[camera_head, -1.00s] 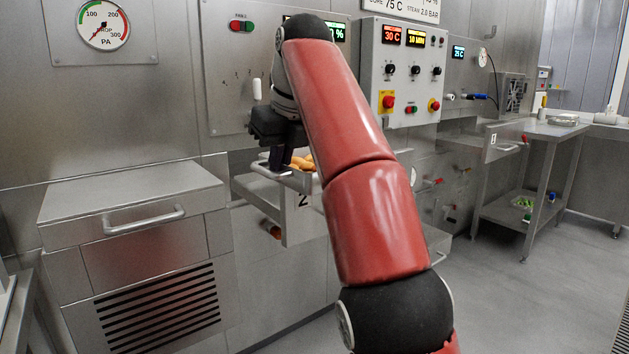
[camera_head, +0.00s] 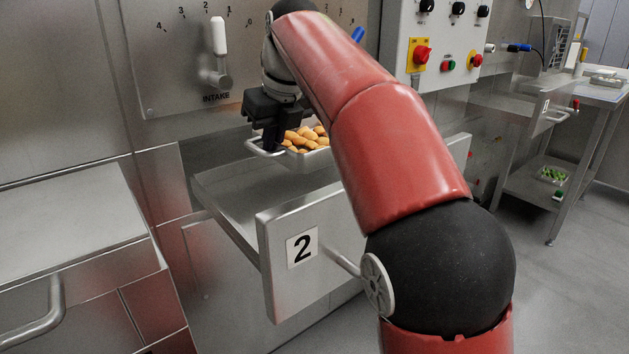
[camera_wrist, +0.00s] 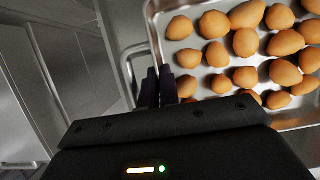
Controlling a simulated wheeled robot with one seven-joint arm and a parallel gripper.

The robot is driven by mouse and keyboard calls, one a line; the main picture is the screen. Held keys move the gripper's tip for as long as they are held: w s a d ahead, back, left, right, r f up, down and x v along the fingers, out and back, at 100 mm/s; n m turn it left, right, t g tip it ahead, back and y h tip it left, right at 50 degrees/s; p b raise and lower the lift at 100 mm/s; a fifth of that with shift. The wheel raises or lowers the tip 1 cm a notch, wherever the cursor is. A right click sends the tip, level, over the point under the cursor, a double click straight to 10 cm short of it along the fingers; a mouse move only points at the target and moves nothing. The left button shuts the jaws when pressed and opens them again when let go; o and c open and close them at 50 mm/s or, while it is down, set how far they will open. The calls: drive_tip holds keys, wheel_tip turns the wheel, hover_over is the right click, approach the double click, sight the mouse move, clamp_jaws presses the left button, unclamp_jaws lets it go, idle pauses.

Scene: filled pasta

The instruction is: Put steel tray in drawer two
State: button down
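The steel tray (camera_head: 318,158) holds several brown filled pasta pieces and is partly hidden behind my red arm. In the wrist view the tray (camera_wrist: 155,32) fills the upper right. My gripper (camera_head: 271,146) is at the tray's left end. Its two fingers (camera_wrist: 158,85) are close together at the tray's left rim and handle, and look shut on it. Drawer two (camera_head: 285,275) is pulled out, with a "2" label on its front. The tray is over the open drawer, toward its back; whether it touches the drawer floor cannot be told.
A steel cabinet (camera_head: 60,235) with a bar handle stands at the left. The drawer's handle (camera_head: 345,262) sticks out toward my arm. A control panel (camera_head: 440,45) is on the wall above right, and an intake lever (camera_head: 219,50) is above the drawer.

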wheel_tip(320, 180, down, 10)
drive_tip(key=shift+w+f+b, duration=0.1)
drive_tip(key=shift+w+b, duration=0.05)
drive_tip(key=shift+b, duration=0.9)
drive_tip(key=c, duration=1.6)
unclamp_jaws()
drive_tip(key=shift+f, duration=0.15)
drive_tip(key=shift+c, duration=0.2)
drive_tip(key=p+v, duration=0.2)
drive_tip(key=v, duration=1)
